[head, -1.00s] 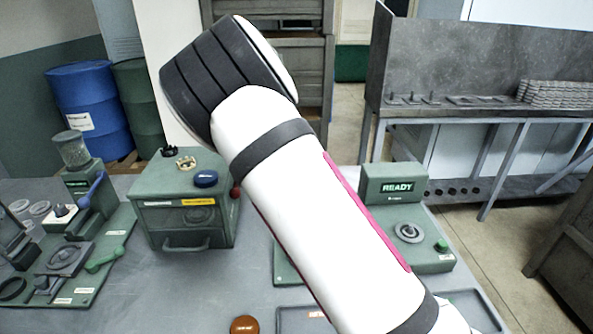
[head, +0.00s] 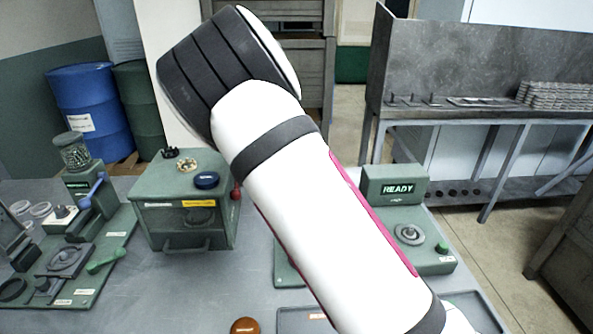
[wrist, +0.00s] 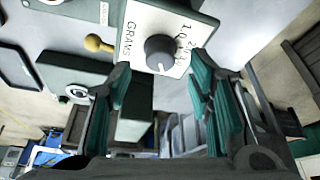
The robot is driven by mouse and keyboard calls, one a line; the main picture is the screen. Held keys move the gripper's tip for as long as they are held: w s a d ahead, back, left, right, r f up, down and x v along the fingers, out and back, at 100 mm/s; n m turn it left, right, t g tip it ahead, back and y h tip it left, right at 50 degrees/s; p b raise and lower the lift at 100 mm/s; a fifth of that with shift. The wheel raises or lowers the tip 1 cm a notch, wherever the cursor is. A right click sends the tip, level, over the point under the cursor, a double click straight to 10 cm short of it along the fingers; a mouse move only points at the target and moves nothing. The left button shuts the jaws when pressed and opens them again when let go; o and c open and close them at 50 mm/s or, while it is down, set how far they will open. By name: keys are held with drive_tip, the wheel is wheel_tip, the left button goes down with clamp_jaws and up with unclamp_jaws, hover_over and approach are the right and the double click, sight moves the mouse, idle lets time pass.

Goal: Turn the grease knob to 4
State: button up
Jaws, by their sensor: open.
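The grease knob is a dark round knob (wrist: 161,53) on a white dial plate (wrist: 142,22), close up in the wrist view. The plate reads GRAMS and bears numbers, partly hidden by the knob; I cannot read the setting surely. A small dark knob (head: 61,211) on a white plate at the left of the head view looks like the same one. My gripper (wrist: 160,80) is open, with teal finger pads on either side of the knob in the picture. I cannot tell whether the fingers reach around it or stand short of it. The head view does not show my gripper.
A green press-like station (head: 95,262) with blue and green levers holds the dial at left. A green box (head: 165,225) with a handle stands beside it. A READY unit (head: 395,185) is at right. An orange-brown disc (head: 245,326) lies at the front. My arm crosses the middle.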

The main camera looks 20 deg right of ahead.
drive_tip(key=v, duration=0.9)
drive_tip(key=s+d+r+n+t+y, duration=0.1)
drive_tip(key=s+d+r+n+y, duration=0.25)
drive_tip(key=s, duration=0.55)
drive_tip(key=s+d+r+n+y, duration=0.2)
drive_tip(key=s+d+r+n, duration=0.15)
drive_tip(key=s, duration=0.45)
drive_tip(key=s+a+f+n+t, duration=0.1)
drive_tip(key=s+f+n+t, duration=0.2)
drive_tip(key=s+n, duration=0.6)
drive_tip(key=shift+s+a+n+h, duration=0.3)
drive_tip(key=shift+s+h, duration=0.15)
drive_tip(key=shift+s, duration=6.1)
drive_tip(key=shift+f, duration=0.1)
